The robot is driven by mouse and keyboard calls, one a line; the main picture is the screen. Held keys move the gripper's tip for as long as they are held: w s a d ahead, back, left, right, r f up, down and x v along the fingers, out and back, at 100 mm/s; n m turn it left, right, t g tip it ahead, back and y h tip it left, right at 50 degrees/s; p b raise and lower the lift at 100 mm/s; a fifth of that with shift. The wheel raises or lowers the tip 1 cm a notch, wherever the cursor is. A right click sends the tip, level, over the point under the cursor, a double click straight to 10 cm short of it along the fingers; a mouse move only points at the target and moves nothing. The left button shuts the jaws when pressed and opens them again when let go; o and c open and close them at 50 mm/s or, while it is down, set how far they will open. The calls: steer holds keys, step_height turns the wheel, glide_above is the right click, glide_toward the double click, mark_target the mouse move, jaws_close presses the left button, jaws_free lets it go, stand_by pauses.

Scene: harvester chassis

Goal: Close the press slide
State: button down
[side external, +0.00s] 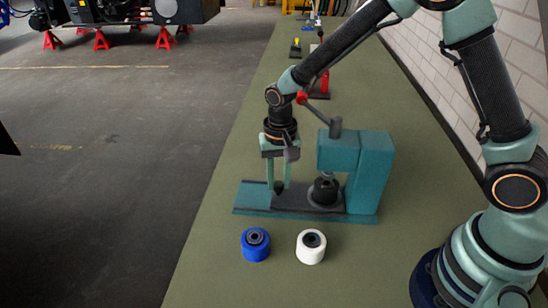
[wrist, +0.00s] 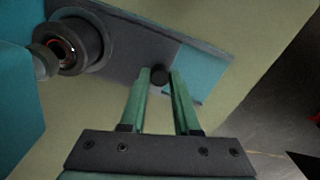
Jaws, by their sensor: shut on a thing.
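The teal press (side external: 355,165) stands on the bench on a long teal base (side external: 253,196). Its dark grey slide (side external: 294,203) lies along the base and also shows in the wrist view (wrist: 128,50). A dark round holder (side external: 325,190) sits on the slide beneath the press head, and shows at upper left in the wrist view (wrist: 75,45). A small black knob (wrist: 160,75) stands near the slide's outer end. My gripper (side external: 279,186) points down at this knob, its two green fingers (wrist: 159,78) shut on it from either side.
A blue roller (side external: 255,244) and a white roller (side external: 311,246) stand on the bench in front of the press. The press lever (side external: 317,108) with a red knob rises close beside my wrist. The bench's left edge drops to the floor. Other small devices (side external: 320,85) stand behind.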

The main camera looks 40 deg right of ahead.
steer(key=shift+s+d, duration=0.2)
steer(key=shift+d, duration=0.05)
steer(key=c, duration=0.6)
jaws_free()
steer(key=shift+c, duration=0.2)
step_height(320, 180, up, 12)
steer(key=shift+r, duration=0.1)
